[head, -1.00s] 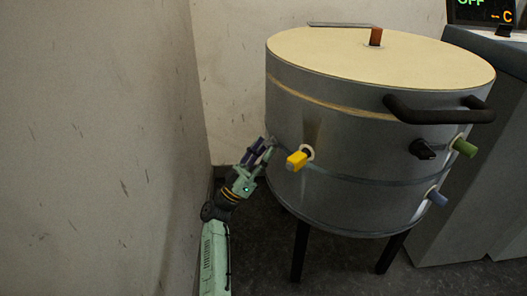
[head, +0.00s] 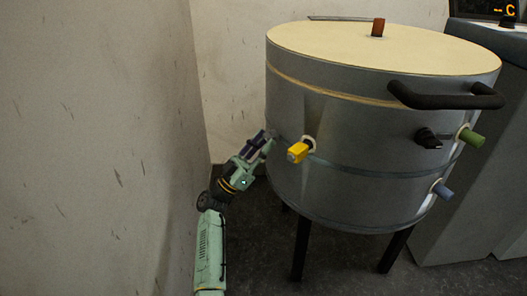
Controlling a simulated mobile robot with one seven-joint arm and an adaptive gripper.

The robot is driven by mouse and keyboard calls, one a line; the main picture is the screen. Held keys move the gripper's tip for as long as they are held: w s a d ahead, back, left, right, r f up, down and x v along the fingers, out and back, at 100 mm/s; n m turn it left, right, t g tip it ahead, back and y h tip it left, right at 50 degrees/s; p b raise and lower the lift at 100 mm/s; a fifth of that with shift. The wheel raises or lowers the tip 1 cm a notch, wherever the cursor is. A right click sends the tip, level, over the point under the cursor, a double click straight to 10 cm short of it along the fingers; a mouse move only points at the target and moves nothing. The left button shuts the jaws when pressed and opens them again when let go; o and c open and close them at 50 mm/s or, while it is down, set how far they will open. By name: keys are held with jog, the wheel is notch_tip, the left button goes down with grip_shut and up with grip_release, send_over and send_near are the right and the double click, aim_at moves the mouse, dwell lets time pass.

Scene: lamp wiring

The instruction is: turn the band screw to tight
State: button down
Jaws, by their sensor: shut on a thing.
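A round grey metal kiln (head: 345,120) stands on dark legs. A thin metal band (head: 370,172) runs around its body below mid-height. My gripper (head: 269,142) is at the kiln's left side, level with the band's left end. Its fingers are shut on the band screw, which is too small and too covered by the fingers to make out. How tight the band is cannot be seen.
A yellow plug (head: 298,152) sticks out just right of my fingers. A black handle (head: 445,97), a black knob (head: 428,138), a green plug (head: 472,137) and a blue plug (head: 443,189) project further right. A wall (head: 100,140) stands close on the left.

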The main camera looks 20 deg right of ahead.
jog(key=c, duration=1.3)
grip_release()
jog(key=shift+a+f, duration=0.1)
jog(key=v, duration=1.1)
jog(key=shift+a+f, duration=0.25)
jog(key=shift+f, duration=0.1)
jog(key=shift+s, duration=0.1)
